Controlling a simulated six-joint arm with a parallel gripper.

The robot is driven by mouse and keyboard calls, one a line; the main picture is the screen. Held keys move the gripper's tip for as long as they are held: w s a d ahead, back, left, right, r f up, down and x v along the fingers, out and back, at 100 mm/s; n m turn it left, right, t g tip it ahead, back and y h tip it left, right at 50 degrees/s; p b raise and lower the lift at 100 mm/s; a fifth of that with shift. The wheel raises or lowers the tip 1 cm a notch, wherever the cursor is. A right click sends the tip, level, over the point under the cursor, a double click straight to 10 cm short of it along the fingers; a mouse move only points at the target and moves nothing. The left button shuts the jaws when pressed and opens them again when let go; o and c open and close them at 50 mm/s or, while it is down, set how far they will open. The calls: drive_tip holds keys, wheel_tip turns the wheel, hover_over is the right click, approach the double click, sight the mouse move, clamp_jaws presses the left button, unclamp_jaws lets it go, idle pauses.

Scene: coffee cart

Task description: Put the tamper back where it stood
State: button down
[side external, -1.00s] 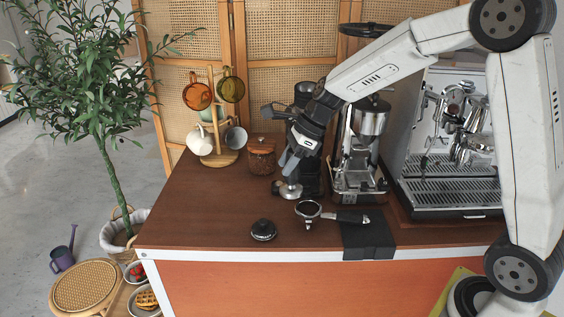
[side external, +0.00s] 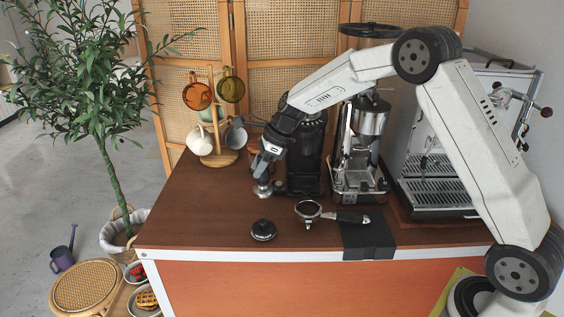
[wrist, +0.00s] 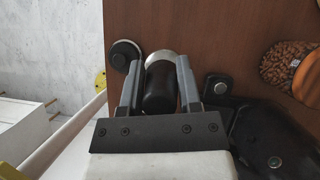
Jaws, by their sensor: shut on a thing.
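The tamper has a black handle and a round silver base (side external: 263,189). In the side external view it is upright at the left front of the black grinder, low over the brown counter. I cannot tell whether its base touches the wood. My gripper (side external: 266,165) is shut on the handle from above. In the wrist view the black handle (wrist: 160,92) sits between the two grey fingers of my gripper (wrist: 160,75), with the silver base (wrist: 166,57) beyond it. The fingers hide part of the handle in the side external view.
The black grinder (side external: 305,160) stands close on the right. A black round puck (side external: 263,230) and a portafilter (side external: 308,210) lie nearer the front edge, beside a black mat (side external: 368,238).

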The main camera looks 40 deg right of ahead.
drive_tip(key=shift+w+f, duration=1.65)
drive_tip(key=shift+f, duration=0.2)
drive_tip(key=shift+w+f, duration=0.15)
drive_tip(key=shift+f, duration=0.8)
drive_tip(key=shift+w+f, duration=0.1)
drive_tip(key=shift+f, duration=0.8)
drive_tip(key=shift+f, duration=0.15)
drive_tip(key=shift+c, duration=1.4)
unclamp_jaws()
drive_tip(key=v, duration=1.2)
